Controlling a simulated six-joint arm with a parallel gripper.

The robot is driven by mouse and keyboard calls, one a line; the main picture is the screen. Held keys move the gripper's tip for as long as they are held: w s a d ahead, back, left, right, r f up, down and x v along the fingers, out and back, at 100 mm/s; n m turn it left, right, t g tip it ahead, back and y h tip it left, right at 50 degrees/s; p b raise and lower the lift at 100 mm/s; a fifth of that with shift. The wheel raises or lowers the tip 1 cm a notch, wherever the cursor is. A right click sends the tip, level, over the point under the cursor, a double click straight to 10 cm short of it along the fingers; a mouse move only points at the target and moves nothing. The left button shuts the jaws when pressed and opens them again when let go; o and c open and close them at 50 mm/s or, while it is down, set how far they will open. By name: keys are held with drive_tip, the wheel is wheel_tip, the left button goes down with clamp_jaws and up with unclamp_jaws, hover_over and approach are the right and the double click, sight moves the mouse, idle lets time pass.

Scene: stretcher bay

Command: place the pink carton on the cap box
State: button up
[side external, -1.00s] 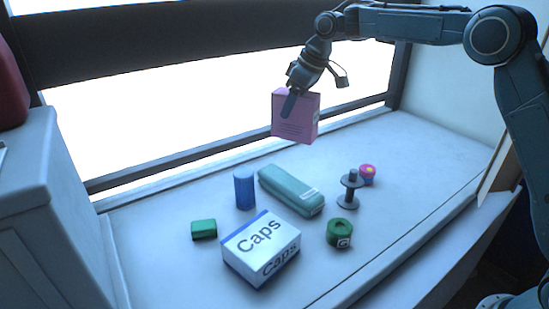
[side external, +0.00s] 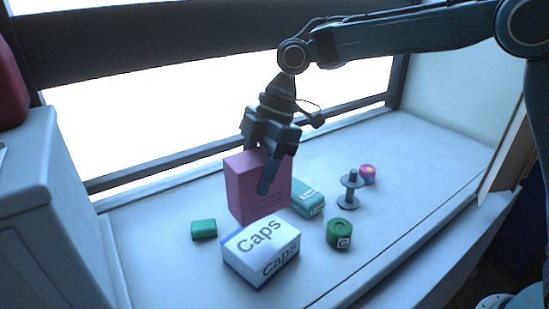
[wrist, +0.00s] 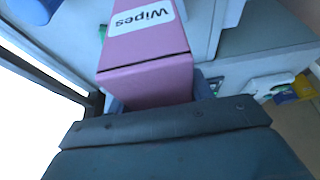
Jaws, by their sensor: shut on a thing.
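The pink carton (side external: 248,192) is upright in my gripper (side external: 266,172), which is shut on its upper part. In the side view the carton appears just behind the cap box and overlaps its back edge in the picture; I cannot tell whether they touch. The white cap box (side external: 262,243), marked "Caps", lies on the bench with its top clear. In the wrist view the pink carton (wrist: 150,65) fills the middle, with a white "Wipes" label. The cap box is not clearly visible in the wrist view.
On the pale bench (side external: 400,170) are a small green block (side external: 204,230), a green roll (side external: 340,233), a dark spool-shaped stand (side external: 350,190), a pink-and-yellow roll (side external: 367,174) and a teal case (side external: 308,203), partly hidden by the carton. The bench's right side is clear.

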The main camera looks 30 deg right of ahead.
sight(257, 205)
drive_tip(key=shift+f, duration=4)
drive_tip(key=o, duration=1.2)
drive_tip(key=shift+f, duration=0.15)
drive_tip(key=v, duration=1.1)
drive_tip(key=shift+w+r, duration=0.1)
drive_tip(key=shift+r, duration=0.2)
drive_tip(key=shift+d+r, duration=0.2)
drive_tip(key=shift+r, duration=0.2)
